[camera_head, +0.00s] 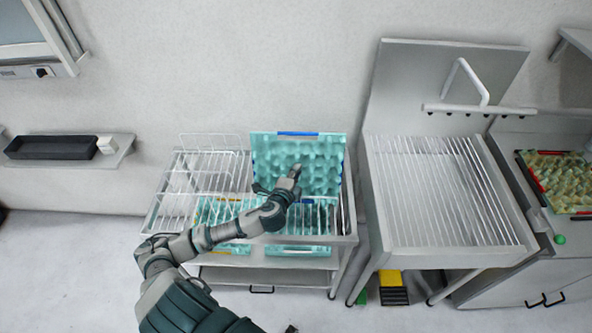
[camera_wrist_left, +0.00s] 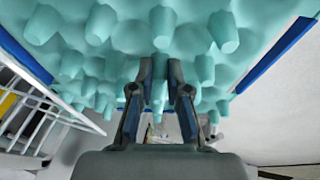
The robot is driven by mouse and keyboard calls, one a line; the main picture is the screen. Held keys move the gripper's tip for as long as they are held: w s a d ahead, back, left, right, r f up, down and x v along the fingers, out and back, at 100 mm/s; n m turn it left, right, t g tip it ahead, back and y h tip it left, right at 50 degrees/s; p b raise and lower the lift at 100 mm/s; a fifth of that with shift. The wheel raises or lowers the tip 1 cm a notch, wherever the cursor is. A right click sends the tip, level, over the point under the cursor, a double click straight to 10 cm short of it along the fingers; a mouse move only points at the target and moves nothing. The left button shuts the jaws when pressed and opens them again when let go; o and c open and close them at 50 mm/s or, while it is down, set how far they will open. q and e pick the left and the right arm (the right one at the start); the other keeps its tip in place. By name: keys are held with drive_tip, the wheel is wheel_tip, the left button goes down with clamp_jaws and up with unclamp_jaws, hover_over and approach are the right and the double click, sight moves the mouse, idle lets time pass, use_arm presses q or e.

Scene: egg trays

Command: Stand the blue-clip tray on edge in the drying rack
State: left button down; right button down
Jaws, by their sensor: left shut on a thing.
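The blue-clip tray (camera_head: 325,150) is a teal, bumpy egg tray with a blue clip on its top edge. It stands upright, broad face toward me, at the back right of the wire rack (camera_head: 190,180); whether its lower edge rests in the rack is hidden. My left gripper (camera_head: 295,173) is shut on this tray. In the left wrist view my fingers (camera_wrist_left: 160,72) close among the tray's knobs, with blue strips (camera_wrist_left: 275,55) at both sides.
Teal trays (camera_head: 305,250) sit in the front of the wire rack. A slatted metal stand (camera_head: 440,200) with a high back is to the right. A tray with red clips (camera_head: 556,180) lies far right. A black bin (camera_head: 50,147) sits on a wall shelf at left.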

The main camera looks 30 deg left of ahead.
use_arm(q)
drive_tip(key=shift+f, duration=0.15)
drive_tip(key=shift+a+f, duration=0.25)
drive_tip(key=shift+a, duration=0.5)
drive_tip(key=c, duration=1.4)
unclamp_jaws()
drive_tip(key=o, duration=0.3)
drive_tip(key=shift+d, duration=0.15)
drive_tip(key=shift+o, duration=0.2)
drive_tip(key=shift+d+r, duration=0.1)
drive_tip(key=shift+d, duration=0.1)
use_arm(e)
drive_tip(key=shift+a, duration=0.2)
use_arm(q)
drive_tip(key=shift+a, duration=0.2)
use_arm(e)
drive_tip(key=shift+a, duration=0.2)
